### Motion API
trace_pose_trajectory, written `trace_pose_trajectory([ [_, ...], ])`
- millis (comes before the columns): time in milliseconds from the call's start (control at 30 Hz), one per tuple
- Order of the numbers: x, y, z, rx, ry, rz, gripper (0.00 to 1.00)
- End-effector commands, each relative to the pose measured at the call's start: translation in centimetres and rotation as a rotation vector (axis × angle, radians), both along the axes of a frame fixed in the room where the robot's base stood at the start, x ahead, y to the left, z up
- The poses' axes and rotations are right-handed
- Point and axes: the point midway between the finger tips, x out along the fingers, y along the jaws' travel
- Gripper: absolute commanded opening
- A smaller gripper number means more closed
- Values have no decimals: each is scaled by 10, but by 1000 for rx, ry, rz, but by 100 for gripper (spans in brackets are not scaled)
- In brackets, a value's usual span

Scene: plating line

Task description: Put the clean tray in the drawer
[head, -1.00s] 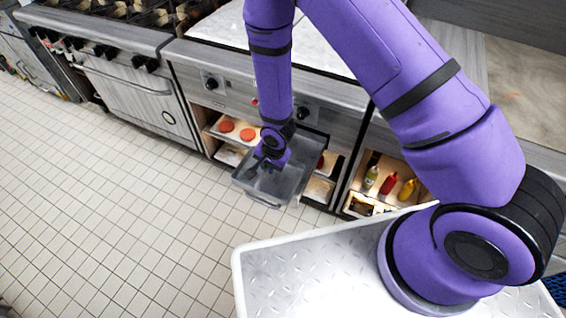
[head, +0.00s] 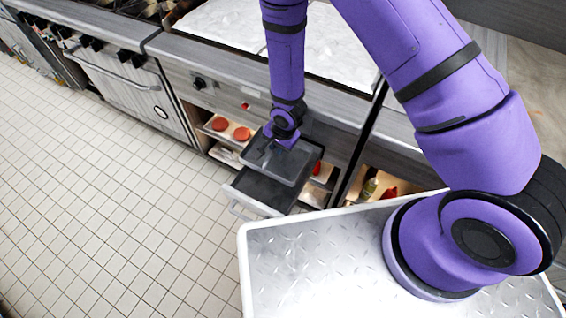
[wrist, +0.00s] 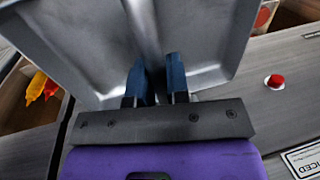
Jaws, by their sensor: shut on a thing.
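My gripper (wrist: 157,82) is shut on the clean tray (wrist: 80,50), a grey metal tray. Its two blue fingers pinch it at the tray's near edge in the wrist view. In the head view, the tray (head: 285,166) hangs below my gripper (head: 268,143), over the rear part of the open drawer (head: 255,188). The drawer is dark inside and pulled out from under the counter, with its handle towards the floor. The tray hides the drawer's back; I cannot tell how high above the drawer floor it is.
An open shelf with red patties (head: 242,133) is left of the drawer. A shelf with sauce bottles (head: 369,188) is to the right. A red button (wrist: 275,81) sits on the counter front. A white-rimmed metal surface (head: 300,270) fills the foreground. Tiled floor is clear at left.

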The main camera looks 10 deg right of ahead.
Motion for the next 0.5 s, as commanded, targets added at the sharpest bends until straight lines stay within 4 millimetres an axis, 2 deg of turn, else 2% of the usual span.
trace_pose_trajectory([
  [300, -1, 0, -45, -2, 2, 2, 0],
  [500, -1, 0, -58, -2, 1, 1, 0],
])
